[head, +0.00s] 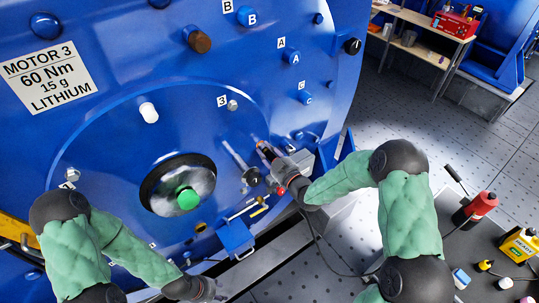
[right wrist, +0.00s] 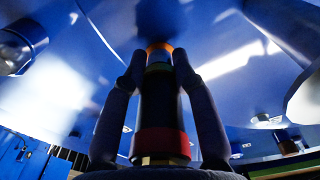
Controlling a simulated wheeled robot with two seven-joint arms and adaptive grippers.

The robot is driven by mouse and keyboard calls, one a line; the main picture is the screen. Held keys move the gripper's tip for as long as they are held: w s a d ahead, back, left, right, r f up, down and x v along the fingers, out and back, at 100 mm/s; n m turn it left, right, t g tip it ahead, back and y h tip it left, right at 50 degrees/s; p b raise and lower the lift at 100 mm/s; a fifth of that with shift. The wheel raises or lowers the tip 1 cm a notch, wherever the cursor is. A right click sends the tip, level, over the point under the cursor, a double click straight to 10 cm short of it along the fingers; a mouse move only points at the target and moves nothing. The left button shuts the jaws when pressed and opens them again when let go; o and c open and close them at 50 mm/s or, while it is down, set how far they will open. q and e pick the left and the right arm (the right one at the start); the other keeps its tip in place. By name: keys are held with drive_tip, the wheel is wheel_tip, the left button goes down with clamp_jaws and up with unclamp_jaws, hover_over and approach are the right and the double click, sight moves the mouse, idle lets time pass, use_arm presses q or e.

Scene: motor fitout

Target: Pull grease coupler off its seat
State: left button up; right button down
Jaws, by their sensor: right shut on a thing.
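My right gripper (head: 266,153) is at the lower right of the blue motor face in the head view. In the right wrist view, its two dark fingers (right wrist: 158,70) are shut on the grease coupler (right wrist: 160,108). The coupler is a dark cylinder with a red band and a brass-coloured nut at the near end, and an orange ring at the far end. The far end points at the blue surface; I cannot tell whether it touches a seat. My left gripper (head: 212,290) is low in the head view, apart from the coupler; its fingers are unclear.
A thin dark hose (head: 322,250) runs from near my right gripper toward the grey cart top (head: 455,250). The cart holds a red bottle (head: 479,207) and a yellow container (head: 519,245). A small blue box (head: 236,238) juts out below the motor face. Floor is open at the right.

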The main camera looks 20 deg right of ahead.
drive_tip(key=shift+v, duration=2.85)
drive_tip(key=shift+s, duration=0.1)
drive_tip(key=b+v, duration=0.1)
drive_tip(key=v, duration=2.1)
drive_tip(key=shift+b, duration=0.35)
drive_tip(key=shift+r, duration=0.1)
